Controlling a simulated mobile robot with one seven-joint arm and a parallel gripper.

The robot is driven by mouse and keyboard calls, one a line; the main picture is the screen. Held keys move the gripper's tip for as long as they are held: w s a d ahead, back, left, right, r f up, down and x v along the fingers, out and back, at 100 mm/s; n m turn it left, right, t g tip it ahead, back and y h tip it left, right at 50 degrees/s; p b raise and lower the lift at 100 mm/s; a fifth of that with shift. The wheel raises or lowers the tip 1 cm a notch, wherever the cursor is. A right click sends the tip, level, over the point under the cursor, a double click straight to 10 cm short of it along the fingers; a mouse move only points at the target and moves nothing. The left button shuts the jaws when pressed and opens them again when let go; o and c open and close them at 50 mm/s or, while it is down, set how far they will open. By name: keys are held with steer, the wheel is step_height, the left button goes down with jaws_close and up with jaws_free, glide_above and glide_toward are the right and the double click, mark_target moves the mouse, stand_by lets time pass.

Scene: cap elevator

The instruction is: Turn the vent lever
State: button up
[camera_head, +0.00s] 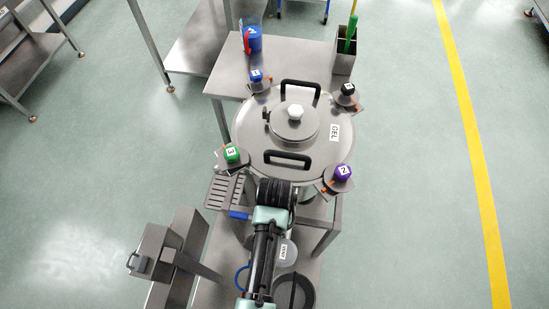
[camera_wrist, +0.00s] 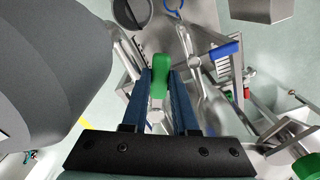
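A green lever handle (camera_wrist: 161,66) shows in the wrist view between and just beyond my fingertips, above a metal pipe fitting. I take it for the vent lever, though no label shows. My gripper (camera_wrist: 161,80) has its two dark blue fingers apart, one on each side of the green handle. I cannot tell whether either finger touches it. In the head view, my arm hides the fingers and this handle. The large steel vessel (camera_head: 253,135) with its round lid stands just beyond my wrist. Its grey wall (camera_wrist: 45,65) fills the left of the wrist view.
A blue handle (camera_head: 240,215) is left of my arm, also in the wrist view (camera_wrist: 225,50). A slotted tray (camera_head: 219,190) is at left. Open floor (camera_head: 415,200) lies right.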

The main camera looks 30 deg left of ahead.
jaws_close()
stand_by(1.0)
